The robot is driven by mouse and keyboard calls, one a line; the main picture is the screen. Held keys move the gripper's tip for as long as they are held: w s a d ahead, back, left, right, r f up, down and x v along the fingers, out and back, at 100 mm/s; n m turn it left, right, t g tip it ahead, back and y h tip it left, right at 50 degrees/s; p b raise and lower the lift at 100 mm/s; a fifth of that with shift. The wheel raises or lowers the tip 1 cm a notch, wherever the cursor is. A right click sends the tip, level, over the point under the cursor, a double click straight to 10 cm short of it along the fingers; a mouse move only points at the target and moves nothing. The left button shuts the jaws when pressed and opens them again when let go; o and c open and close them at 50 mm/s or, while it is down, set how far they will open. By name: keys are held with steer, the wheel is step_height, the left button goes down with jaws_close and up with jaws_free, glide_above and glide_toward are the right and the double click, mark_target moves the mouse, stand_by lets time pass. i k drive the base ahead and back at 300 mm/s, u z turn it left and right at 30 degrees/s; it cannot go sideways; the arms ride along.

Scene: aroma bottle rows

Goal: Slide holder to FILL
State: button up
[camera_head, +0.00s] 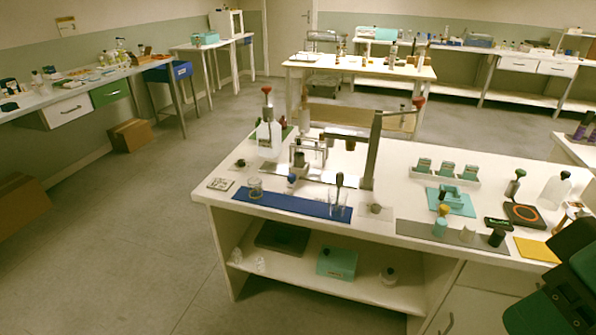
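A metal filling stand (372,150) with a tall upright and a dark horizontal arm stands on the white bench in the head view. A low silver frame (312,146) is to the left of the upright, on a pale base strip. A small dark piece (299,160) sits at the frame's left end and looks like the holder, but it is too small to be sure. No FILL label can be read at this size. A dark green and black part of what looks like my arm fills the lower right corner. My gripper's fingertips are not in view.
A blue mat (262,203) with glassware lies along the bench's front edge. A white squeeze bottle (269,138) stands left of the frame. A grey mat (412,229), a teal tray (462,207) and several small bottles crowd the right side. Open floor lies left of the bench.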

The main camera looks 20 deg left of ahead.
mark_target(296, 173)
steer(key=z, duration=0.05)
steer(key=k, duration=0.5)
steer(key=u, duration=1.1)
steer(key=i, duration=1.45)
steer(key=z, duration=0.45)
